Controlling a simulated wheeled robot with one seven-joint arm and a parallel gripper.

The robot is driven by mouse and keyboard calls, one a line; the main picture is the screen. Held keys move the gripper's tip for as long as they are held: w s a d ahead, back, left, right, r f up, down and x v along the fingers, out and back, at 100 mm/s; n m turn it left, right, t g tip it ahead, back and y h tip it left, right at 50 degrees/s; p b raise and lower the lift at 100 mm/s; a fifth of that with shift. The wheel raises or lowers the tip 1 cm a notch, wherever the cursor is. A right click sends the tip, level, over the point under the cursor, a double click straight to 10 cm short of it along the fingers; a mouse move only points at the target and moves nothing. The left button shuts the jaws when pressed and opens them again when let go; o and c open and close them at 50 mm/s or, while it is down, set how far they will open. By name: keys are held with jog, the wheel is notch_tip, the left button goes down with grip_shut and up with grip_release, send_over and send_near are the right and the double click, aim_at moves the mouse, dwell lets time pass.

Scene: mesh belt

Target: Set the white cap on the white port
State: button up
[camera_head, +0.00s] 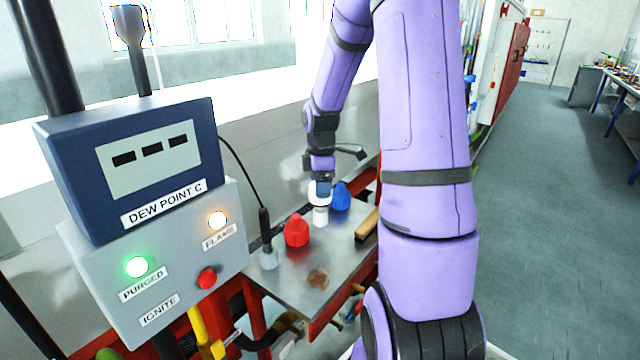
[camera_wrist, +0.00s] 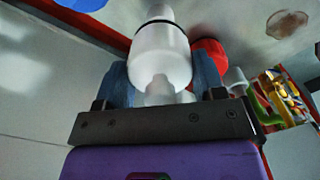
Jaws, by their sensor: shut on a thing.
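My gripper (camera_head: 321,188) is shut on the white cap (camera_head: 317,199), over the far part of the metal table. In the wrist view the cap (camera_wrist: 160,58) sits between the two blue-grey fingers of my gripper (camera_wrist: 161,82). A white piece (camera_head: 321,216), which looks like the white port, is directly below the cap in the head view. In the wrist view a dark ring and a white part (camera_wrist: 158,9) lie beyond the cap, in line with it. I cannot tell whether the cap touches or is fully seated on the port.
A red cap-shaped piece (camera_head: 297,231) stands left of the port and a blue one (camera_head: 340,197) right of it. A dark-handled tool (camera_head: 265,235) and a wooden-handled piece (camera_head: 367,224) are on the table (camera_head: 285,283). The control box (camera_head: 160,270) stands at front left.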

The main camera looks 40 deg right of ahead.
aim_at(321, 205)
jog(key=shift+f, duration=2.8)
jog(key=shift+f, duration=0.65)
jog(key=o, duration=0.7)
jog(key=shift+c, duration=0.2)
jog(key=shift+r, duration=0.1)
jog(key=shift+r, duration=5.4)
